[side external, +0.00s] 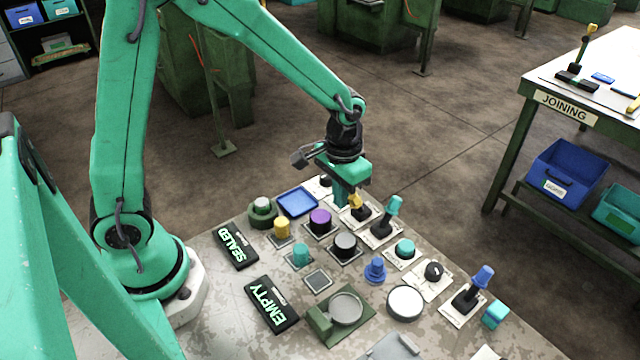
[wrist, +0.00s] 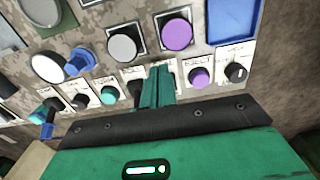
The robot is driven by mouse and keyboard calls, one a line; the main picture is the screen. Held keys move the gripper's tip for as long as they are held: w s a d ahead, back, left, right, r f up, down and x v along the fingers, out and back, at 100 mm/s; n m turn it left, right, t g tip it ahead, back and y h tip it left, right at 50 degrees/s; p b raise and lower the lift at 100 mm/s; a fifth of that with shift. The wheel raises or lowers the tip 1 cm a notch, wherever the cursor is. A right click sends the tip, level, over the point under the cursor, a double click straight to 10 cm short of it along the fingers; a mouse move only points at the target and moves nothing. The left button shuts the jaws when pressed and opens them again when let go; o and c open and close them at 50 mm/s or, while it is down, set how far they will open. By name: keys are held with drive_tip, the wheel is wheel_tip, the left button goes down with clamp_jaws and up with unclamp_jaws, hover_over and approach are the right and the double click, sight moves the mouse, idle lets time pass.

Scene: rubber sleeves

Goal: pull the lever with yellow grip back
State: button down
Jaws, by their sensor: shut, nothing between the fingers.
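The lever with the yellow grip (side external: 356,201) stands on a pale plate near the far edge of the panel table in the side view, its black base below the grip. My gripper (side external: 342,200) is shut and empty, pointing down right beside the yellow grip, on its left in the picture. I cannot tell whether they touch. In the wrist view my shut fingers (wrist: 157,88) reach down among the row of controls. The yellow grip does not show there, seemingly hidden by my gripper.
A lever with a teal grip (side external: 394,206) stands close on the right. A purple button (side external: 320,221), a grey button (side external: 345,243) and a blue tray (side external: 297,202) are near. A blue-gripped lever (side external: 482,277) is farther right. Space above the panel is free.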

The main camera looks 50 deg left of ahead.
sight(356, 202)
drive_tip(key=shift+f, duration=0.8)
drive_tip(key=shift+w, duration=0.95)
idle(0.4)
drive_tip(key=shift+w, duration=1.7)
idle(0.6)
drive_tip(key=shift+w, duration=0.15)
drive_tip(key=shift+s, duration=0.6)
idle(0.5)
drive_tip(key=shift+r, duration=0.15)
